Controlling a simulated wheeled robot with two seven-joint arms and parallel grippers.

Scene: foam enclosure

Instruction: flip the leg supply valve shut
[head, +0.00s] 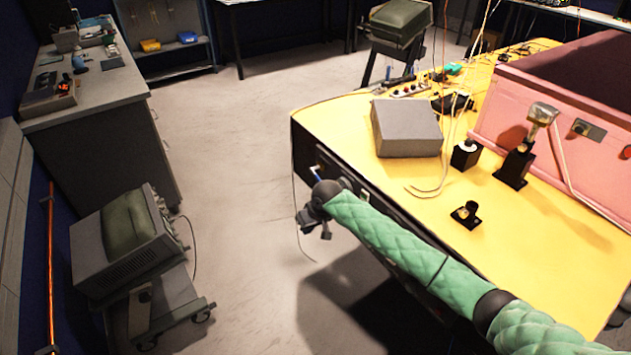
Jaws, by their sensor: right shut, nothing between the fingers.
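A small fitting with a blue lever (316,173) shows on the dark side of the yellow table, near its left corner; it looks like the valve. It is too small to tell which way the lever is set. My right gripper (317,232) hangs off the table's left side, just below and in front of this fitting, pointing down. It is shut and empty, apart from the lever in the picture. My green padded right arm (400,240) crosses the table's front edge and hides part of the dark side. My left gripper is out of view.
The yellow table (400,175) carries a grey box (406,128), a pink enclosure (560,110), black mounts (515,165) and loose cables. A thin cable hangs down beside the gripper. A cart with a grey instrument (125,240) stands left. The floor between is clear.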

